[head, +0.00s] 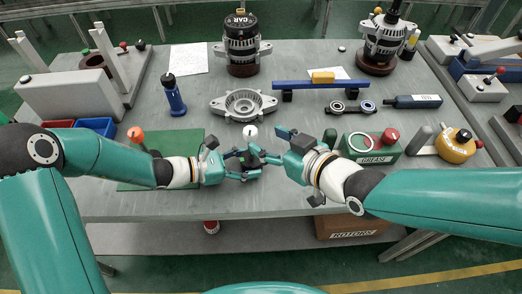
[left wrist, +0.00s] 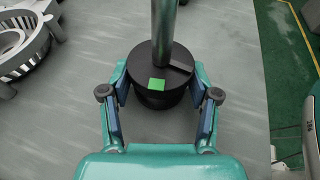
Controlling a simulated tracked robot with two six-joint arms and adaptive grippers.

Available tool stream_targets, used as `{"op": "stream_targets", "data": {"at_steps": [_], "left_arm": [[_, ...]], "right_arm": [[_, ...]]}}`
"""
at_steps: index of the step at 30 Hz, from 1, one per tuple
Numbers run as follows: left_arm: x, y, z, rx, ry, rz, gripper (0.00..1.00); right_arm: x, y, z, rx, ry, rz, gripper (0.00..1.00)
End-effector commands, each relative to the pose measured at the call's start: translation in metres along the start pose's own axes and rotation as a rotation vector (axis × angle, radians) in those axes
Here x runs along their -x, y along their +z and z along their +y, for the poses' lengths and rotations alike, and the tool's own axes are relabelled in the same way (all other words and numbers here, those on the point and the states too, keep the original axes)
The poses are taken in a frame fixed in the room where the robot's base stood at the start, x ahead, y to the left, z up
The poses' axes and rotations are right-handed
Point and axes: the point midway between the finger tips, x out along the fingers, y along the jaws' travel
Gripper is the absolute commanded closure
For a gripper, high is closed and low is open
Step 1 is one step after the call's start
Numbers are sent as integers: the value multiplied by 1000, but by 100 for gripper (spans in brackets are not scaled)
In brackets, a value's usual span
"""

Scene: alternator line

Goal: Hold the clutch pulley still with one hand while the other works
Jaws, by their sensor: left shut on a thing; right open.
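The clutch pulley, a black round part with a green square mark, shows in the left wrist view (left wrist: 153,60) with a metal shaft (left wrist: 164,25) rising from it. In the head view the black pulley (head: 251,160) is near the table's front middle, partly hidden by fingers. My left gripper (head: 246,164) is shut on the pulley, one finger on each side; it also shows in the left wrist view (left wrist: 160,96). My right gripper (head: 274,146) is open, just right of the pulley. Whether it touches anything cannot be told.
A ring-shaped metal housing (head: 243,104) lies behind the pulley. A green grease box (head: 371,148) stands to the right, near my right wrist. A green mat (head: 185,140) lies under my left forearm. Two alternators (head: 241,45) (head: 386,38) stand at the back. Bare table lies around the housing.

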Motion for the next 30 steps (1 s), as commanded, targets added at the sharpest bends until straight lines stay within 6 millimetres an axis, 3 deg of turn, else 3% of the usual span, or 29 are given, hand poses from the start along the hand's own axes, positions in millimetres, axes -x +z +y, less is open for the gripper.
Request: {"op": "stream_targets", "data": {"at_steps": [5,6,11,23,30], "left_arm": [[0,-1,0,2,0,1,70],[0,-1,0,1,0,1,34],[0,0,0,1,0,1,10],[4,0,1,0,2,0,10],[37,0,2,0,6,1,10]], "right_arm": [[0,0,0,0,0,0,41],[0,0,0,0,0,0,41],[0,0,0,0,0,0,41],[0,0,0,0,0,0,41],[0,0,0,0,0,0,41]]}}
